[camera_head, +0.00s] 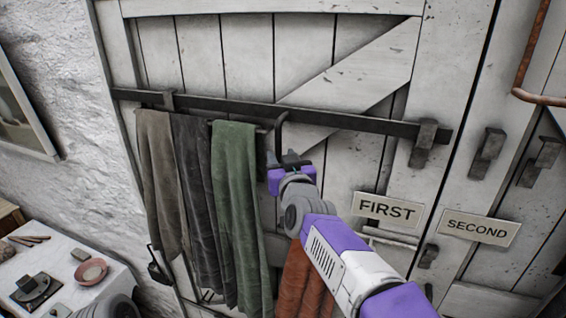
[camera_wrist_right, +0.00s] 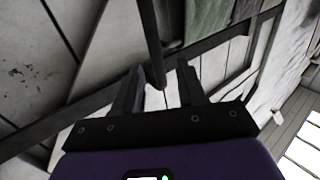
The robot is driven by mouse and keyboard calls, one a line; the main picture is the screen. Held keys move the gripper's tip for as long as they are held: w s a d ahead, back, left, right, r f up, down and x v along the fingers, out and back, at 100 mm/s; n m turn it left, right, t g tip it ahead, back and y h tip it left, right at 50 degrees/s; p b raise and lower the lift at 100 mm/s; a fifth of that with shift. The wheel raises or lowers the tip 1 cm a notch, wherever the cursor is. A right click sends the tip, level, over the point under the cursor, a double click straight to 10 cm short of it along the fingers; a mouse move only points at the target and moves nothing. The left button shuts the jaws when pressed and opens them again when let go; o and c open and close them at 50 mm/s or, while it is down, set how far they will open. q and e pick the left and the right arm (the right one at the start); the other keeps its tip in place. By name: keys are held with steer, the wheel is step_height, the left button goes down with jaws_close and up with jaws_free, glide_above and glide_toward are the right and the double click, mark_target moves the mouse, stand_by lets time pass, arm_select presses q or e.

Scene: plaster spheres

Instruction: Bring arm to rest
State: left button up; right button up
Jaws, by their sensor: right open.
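My right gripper (camera_head: 285,158) is raised in front of the white plank door (camera_head: 300,45), just below a long dark bar (camera_head: 240,108). Its jaws are open, and I see nothing gripped between them. In the right wrist view, the two dark fingers (camera_wrist_right: 161,80) stand apart, with the end of a dark hook (camera_wrist_right: 150,40) close to the gap between them. I cannot tell whether the hook touches a finger. The hook (camera_head: 279,130) also shows in the head view, hanging from the bar by the fingertips. My left gripper is not in view.
Brown (camera_head: 160,170), dark grey (camera_head: 192,200) and green (camera_head: 235,200) cloths hang left of my right gripper. A rust cloth (camera_head: 303,285) hangs below my arm. Signs read FIRST (camera_head: 387,211) and SECOND (camera_head: 478,227). A white-topped table (camera_head: 55,262) with a pink dish (camera_head: 91,271) stands lower left.

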steer(key=shift+s, duration=0.35)
steer(key=shift+f, duration=0.15)
steer(key=w+d+f+g+h+b, duration=0.1)
steer(key=d+f+g+b, duration=0.15)
steer(key=f, duration=1.25)
steer(key=w+d+f+g+h+b, duration=0.1)
steer(key=d+f+g+b, duration=0.15)
steer(key=f, duration=1.25)
steer(key=s+d+f+m+g+b, duration=0.1)
steer(key=s+d+f+g+b, duration=0.15)
steer(key=f, duration=0.85)
steer(key=s+d+f+g+b, duration=0.15)
steer(key=s+f, duration=0.25)
steer(key=f, duration=0.8)
steer(key=s+f+m+g+b, duration=0.1)
steer(key=s+f+g+b, duration=0.2)
steer(key=s+f, duration=0.6)
steer(key=s+f+m+g+b, duration=0.1)
steer(key=s+f+g+b, duration=0.1)
steer(key=s+f, duration=0.7)
steer(key=s+a+f+m+g+y+b, duration=0.1)
steer(key=s+a+f+g+y+b, duration=0.2)
steer(key=s+f, duration=0.5)
steer(key=shift+s+a+f, duration=0.2)
steer(key=shift+s+a, duration=0.3)
steer(key=shift+s, duration=0.7)
